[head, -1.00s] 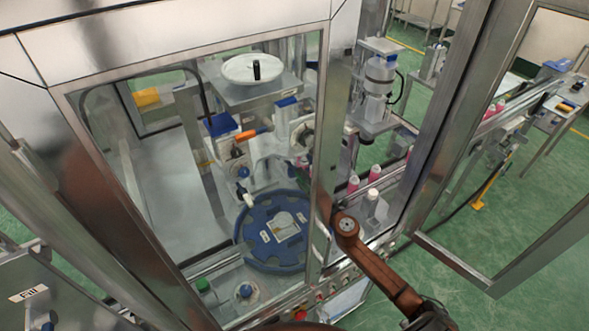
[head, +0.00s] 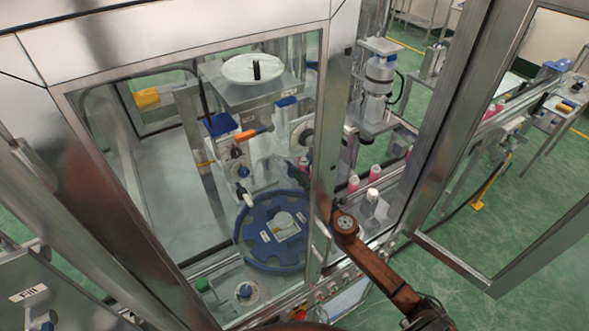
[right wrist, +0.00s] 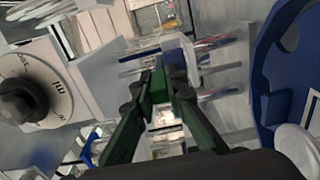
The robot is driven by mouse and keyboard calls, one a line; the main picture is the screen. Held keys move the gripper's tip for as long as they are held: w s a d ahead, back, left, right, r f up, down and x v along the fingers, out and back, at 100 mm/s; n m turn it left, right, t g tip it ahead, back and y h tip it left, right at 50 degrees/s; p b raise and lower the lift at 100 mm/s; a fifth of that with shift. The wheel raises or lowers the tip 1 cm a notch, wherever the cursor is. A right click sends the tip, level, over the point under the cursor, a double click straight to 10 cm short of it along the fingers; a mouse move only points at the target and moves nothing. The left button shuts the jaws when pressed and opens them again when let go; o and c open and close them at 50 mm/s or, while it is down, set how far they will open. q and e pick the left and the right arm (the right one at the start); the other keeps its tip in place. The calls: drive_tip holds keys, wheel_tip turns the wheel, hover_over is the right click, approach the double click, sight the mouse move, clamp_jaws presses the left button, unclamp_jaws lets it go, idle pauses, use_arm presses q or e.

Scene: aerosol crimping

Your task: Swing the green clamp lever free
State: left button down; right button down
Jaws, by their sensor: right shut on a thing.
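In the right wrist view my right gripper (right wrist: 166,82) has its two dark fingers shut on a green piece, the green clamp lever (right wrist: 159,90). Only a small part of the lever shows between the fingertips, so its angle is hard to tell. In the head view my brown right arm reaches in from the lower right to the machine's door post. The gripper's tips and the lever cannot be made out clearly there. My left gripper is not in view.
A blue star wheel (head: 246,243) lies beside the work area, and its edge also fills the right of the wrist view. A dial with a black knob (right wrist: 20,103) is at the left there. Pink bottles (head: 353,184) stand near the open right door's steel frame (head: 436,120).

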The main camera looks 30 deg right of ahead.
drive_tip(key=shift+d, duration=0.1)
idle(0.3)
drive_tip(key=d, duration=0.1)
drive_tip(key=d+b, duration=0.1)
drive_tip(key=shift+w+d, duration=0.3)
drive_tip(key=shift+d, duration=0.1)
drive_tip(key=shift+w+d+b, duration=0.3)
drive_tip(key=shift+d, duration=0.25)
drive_tip(key=shift+w+d+b, duration=0.25)
drive_tip(key=shift+w+d, duration=0.05)
drive_tip(key=shift+d, duration=0.3)
